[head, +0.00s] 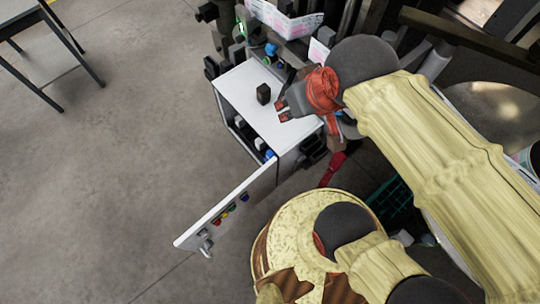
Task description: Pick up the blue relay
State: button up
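My gripper (283,110) is over the white cabinet top (249,111), its two red-padded fingertips apart with nothing seen between them. A small dark upright block (263,93) stands on that top, a little left of and beyond the fingertips, apart from them. A small blue item (269,154) shows at the cabinet's open front, below the top. Another blue piece (271,49) is at the back of the top. Both are too small to identify surely as the blue relay.
The cabinet door (228,205) stands open towards the lower left, with several coloured pieces (230,209) and a latch on it. Machine parts and a white-pink box (285,18) crowd the back. A dark-legged table (40,35) stands far left. The floor between is clear.

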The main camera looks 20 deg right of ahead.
aim_at(269, 154)
jog(key=z, duration=1.3)
jog(key=k+j+z, duration=0.2)
jog(key=k+j, duration=0.15)
jog(key=k, duration=0.15)
jog(key=k+j+z, duration=0.15)
jog(key=k, duration=0.3)
jog(key=j, duration=0.15)
